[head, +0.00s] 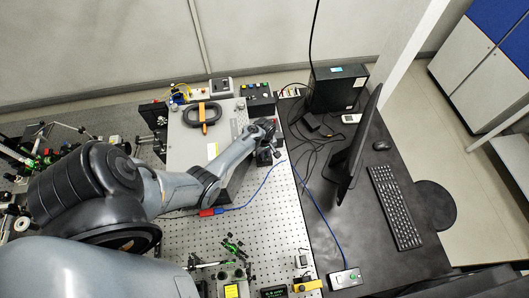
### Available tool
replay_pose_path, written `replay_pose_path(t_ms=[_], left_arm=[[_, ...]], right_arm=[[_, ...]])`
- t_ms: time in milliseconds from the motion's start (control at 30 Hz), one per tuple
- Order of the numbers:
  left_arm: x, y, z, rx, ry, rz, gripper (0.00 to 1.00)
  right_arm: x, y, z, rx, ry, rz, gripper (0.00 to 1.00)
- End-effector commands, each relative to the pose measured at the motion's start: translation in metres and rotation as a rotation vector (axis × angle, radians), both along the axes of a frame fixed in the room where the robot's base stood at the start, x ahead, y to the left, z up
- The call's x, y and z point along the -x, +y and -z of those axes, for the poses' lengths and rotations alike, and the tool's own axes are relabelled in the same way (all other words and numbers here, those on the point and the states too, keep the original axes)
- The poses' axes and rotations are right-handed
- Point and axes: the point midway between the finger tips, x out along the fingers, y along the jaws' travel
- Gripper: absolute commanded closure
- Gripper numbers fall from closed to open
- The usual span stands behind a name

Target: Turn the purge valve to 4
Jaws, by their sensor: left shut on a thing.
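My left arm reaches from the lower left across the optical bench. My left gripper (268,153) is at the right side of the large grey box (185,148), near the bench's right edge. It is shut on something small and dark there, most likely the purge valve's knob. The arm's wrist covers most of that spot, so the valve's scale and pointer cannot be read. My right gripper is not in view.
A blue cable (262,186) runs close by the left gripper. A monitor (358,145), a keyboard (396,207) and a black computer (338,88) stand on the dark desk at right. Optics crowd the bench's left side. The perforated bench top (275,222) is partly clear.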

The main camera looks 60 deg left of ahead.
Motion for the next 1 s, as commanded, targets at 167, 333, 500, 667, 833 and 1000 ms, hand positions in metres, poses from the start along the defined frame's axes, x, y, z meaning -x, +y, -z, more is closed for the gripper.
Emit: replay_pose_path(t_ms=[167, 333, 500, 667, 833, 1000], left_arm=[[0.0, 0.0, 0.0, 0.001, 0.0, 0.0, 0.67], [0.0, 0.0, 0.0, 0.001, 0.0, -0.001, 0.54], [0.0, 0.0, 0.0, 0.0, 0.0, -0.001, 0.54], [0.0, 0.0, -0.003, 0.0, -0.001, -0.001, 0.54], [0.0, -0.001, -0.016, 0.001, -0.002, -0.002, 0.54], [-0.001, 0.0, -0.043, -0.001, -0.004, -0.001, 0.54]], right_arm=[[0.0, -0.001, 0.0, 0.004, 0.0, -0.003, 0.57], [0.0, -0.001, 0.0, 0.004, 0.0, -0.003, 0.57], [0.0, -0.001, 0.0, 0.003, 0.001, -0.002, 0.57], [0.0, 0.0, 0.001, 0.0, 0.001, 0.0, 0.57], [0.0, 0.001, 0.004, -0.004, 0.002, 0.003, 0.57], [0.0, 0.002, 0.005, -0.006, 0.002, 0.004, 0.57]])
